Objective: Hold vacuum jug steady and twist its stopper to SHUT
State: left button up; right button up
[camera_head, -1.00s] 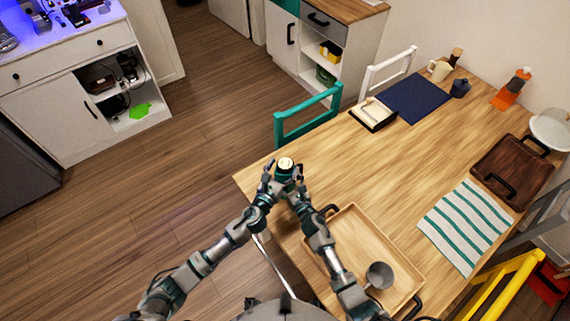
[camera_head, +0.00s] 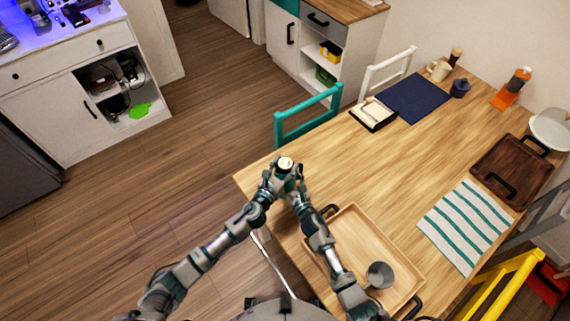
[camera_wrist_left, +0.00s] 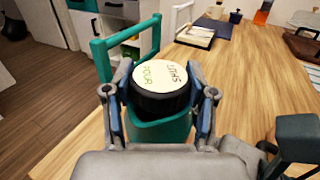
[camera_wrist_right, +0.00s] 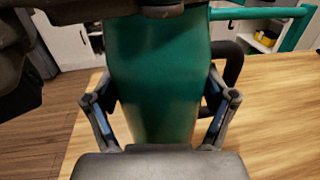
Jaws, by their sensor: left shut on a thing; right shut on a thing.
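The vacuum jug has a teal green body, which fills the middle of the right wrist view (camera_wrist_right: 158,75). It stands upright at the table's near left corner. Its black stopper (camera_wrist_left: 160,98) has a cream top with SHUT and POUR lettering, and the cream top also shows in the head view (camera_head: 286,163). My left gripper (camera_wrist_left: 158,103) is shut on the stopper from above, one finger on each side. My right gripper (camera_wrist_right: 158,105) is shut on the jug's body lower down. The black handle (camera_wrist_right: 232,62) shows behind the body, to the right. Any pointer mark is too small to read.
A wooden tray (camera_head: 352,222) with a grey metal cup (camera_head: 379,275) lies beside my right arm. A teal chair (camera_head: 308,117) stands just behind the jug. A striped cloth (camera_head: 462,225) lies to the right. The table's middle is clear.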

pick_arm(q)
jog(key=m+g+h, duration=0.2)
jog(key=m+h, duration=0.1)
jog(key=h, duration=0.1)
jog(key=shift+w+a+g, duration=0.2)
jog(key=shift+a+g, duration=0.05)
jog(key=shift+g, duration=0.15)
jog(key=shift+m+g+h, duration=1.8)
jog(key=shift+m+g, duration=0.1)
jog(key=shift+g, duration=0.5)
pick_arm(e)
jog(key=shift+f, duration=0.1)
pick_arm(q)
jog(key=o, duration=1.2)
jog(key=shift+s+g, duration=0.1)
jog(key=shift+g, duration=0.2)
jog(key=shift+d, duration=0.1)
